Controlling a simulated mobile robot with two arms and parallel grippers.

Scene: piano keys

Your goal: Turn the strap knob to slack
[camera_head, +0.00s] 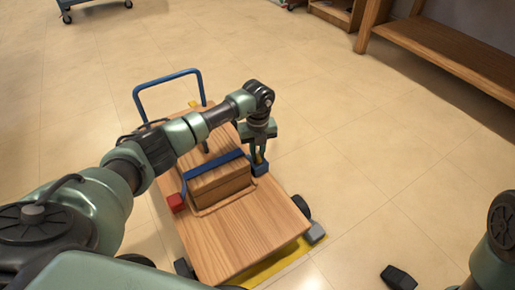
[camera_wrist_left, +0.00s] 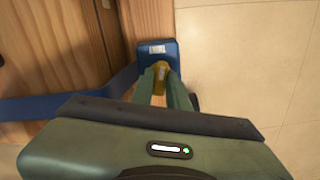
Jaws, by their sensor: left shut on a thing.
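A wooden box (camera_head: 221,184) sits on the cart's wooden deck (camera_head: 240,235) with a blue strap (camera_head: 215,163) across it. The strap runs to a blue block (camera_head: 260,170) at the cart's right edge; the block also shows in the left wrist view (camera_wrist_left: 157,50). A small yellow strap knob (camera_wrist_left: 161,71) is on this block. My left gripper (camera_head: 260,155) points down at the block. In the left wrist view its fingers (camera_wrist_left: 161,82) are shut on the knob, partly hiding it.
A red block (camera_head: 175,202) is at the strap's left end. The cart has a blue push handle (camera_head: 167,80) and stands partly over yellow floor marking (camera_head: 275,263). A wooden bench (camera_head: 440,60) is at the upper right.

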